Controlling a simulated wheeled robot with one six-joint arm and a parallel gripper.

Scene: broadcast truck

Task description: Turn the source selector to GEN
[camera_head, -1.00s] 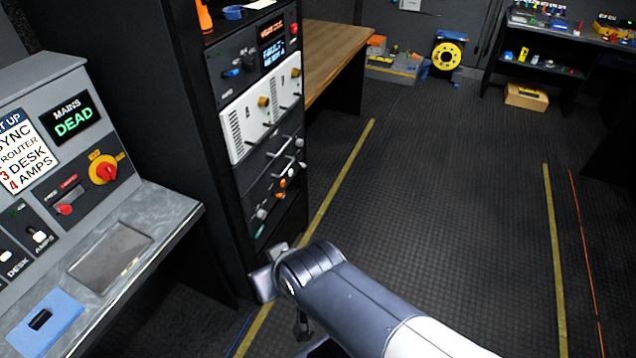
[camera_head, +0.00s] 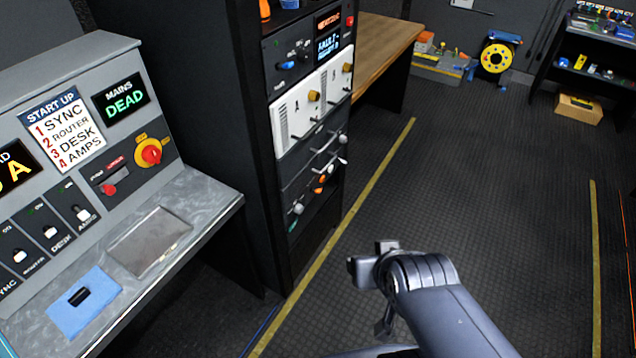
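A red rotary knob on a yellow plate (camera_head: 150,154) is on the sloped grey console at left, below a display reading MAINS DEAD (camera_head: 122,98). It looks like the source selector, but its lettering is too small to read. A red-handled lever (camera_head: 110,188) sits in a dark slot to its lower left. My gripper (camera_head: 385,322) is only partly visible below my wrist, over the floor right of the rack. It is well apart from the console and touches nothing that I can see. Its fingers are not clear enough to show their opening.
A black equipment rack (camera_head: 250,150) stands between the console and my arm. The console's ledge holds a metal plate (camera_head: 150,241) and a blue pad (camera_head: 84,302). A wooden bench (camera_head: 378,48) is behind the rack. Floor to the right is clear.

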